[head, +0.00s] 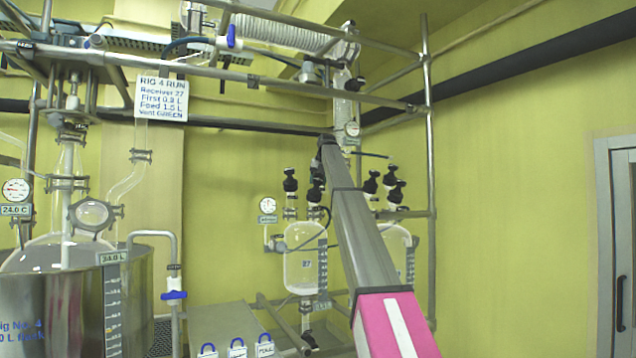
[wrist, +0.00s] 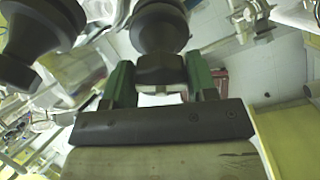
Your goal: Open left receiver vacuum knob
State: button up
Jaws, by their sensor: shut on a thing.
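The left receiver (head: 304,262) is a clear glass vessel marked 27, with black knobs on its top. One black knob (head: 290,184) stands clear on the left of the top; another (head: 315,186) is close beside my arm and partly hidden. In the wrist view my gripper (wrist: 160,70) has its green fingers on both sides of the neck of a black knob (wrist: 160,24), shut on it. A second black knob (wrist: 36,36) is to the left, apart from the fingers. In the head view my arm hides the gripper. I cannot read which knob is held.
The right receiver (head: 398,250) stands partly behind my arm, with black knobs (head: 392,186) close above it. A metal frame (head: 428,150) surrounds the glassware. A round gauge (head: 267,204) is left of the left receiver. A steel bath (head: 60,310) stands at the left.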

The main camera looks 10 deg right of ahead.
jog(key=o, duration=0.9)
jog(key=shift+r, duration=0.15)
jog(key=v, duration=1)
jog(key=shift+s+r, duration=0.15)
jog(key=shift+r, duration=0.15)
jog(key=shift+d, duration=0.1)
